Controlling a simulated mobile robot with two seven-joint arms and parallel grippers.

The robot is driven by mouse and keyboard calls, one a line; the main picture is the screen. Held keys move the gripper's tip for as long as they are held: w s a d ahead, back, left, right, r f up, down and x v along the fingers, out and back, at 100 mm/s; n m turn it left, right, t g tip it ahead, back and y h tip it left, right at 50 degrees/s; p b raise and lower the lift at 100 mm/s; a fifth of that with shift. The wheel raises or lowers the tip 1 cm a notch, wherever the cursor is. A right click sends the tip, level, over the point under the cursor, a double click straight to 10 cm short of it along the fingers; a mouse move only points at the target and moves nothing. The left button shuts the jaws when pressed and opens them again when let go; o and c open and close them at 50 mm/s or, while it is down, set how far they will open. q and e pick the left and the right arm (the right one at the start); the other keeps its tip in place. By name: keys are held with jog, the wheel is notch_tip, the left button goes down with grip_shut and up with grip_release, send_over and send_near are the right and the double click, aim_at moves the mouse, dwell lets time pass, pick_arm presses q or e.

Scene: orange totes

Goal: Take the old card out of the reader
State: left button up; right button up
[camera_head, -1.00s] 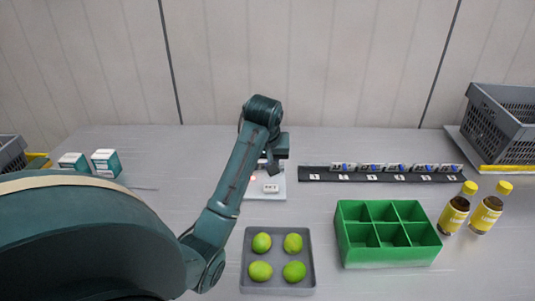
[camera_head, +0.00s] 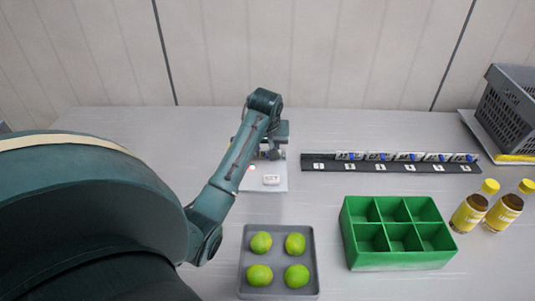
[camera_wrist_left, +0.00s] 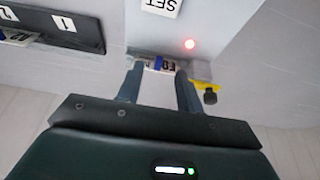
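The card reader is a pale plate (camera_head: 267,187) with a small white SET label (camera_head: 271,180). In the left wrist view the SET label (camera_wrist_left: 162,5) and a glowing red light (camera_wrist_left: 189,44) show on it. A white and blue card (camera_wrist_left: 160,65) sits at the reader's edge. My left gripper (camera_wrist_left: 160,72) has its two fingers apart, one at each end of this card. I see no clear grip on it. In the head view my left gripper (camera_head: 274,153) is over the reader's back part and hides the card there. My right gripper is out of view.
A black numbered rail (camera_head: 390,165) with several cards stands right of the reader. A grey tray of limes (camera_head: 279,231), a green divided box (camera_head: 398,262), two yellow-capped bottles (camera_head: 468,212) and a grey basket (camera_head: 508,110) stand nearby. A yellow part (camera_wrist_left: 206,86) is beside the card.

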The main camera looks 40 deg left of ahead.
aim_at(267, 157)
pick_arm(q)
jog(key=shift+w+a+r+p+x, duration=0.1)
jog(key=shift+x, duration=0.85)
jog(key=shift+w+a+r+p+x, duration=0.1)
jog(key=shift+w+a+p+x, duration=0.05)
jog(key=shift+x, duration=0.8)
jog(key=shift+w+a+p+x, duration=0.1)
jog(key=shift+x, duration=0.85)
jog(key=shift+c, duration=0.4)
grip_shut()
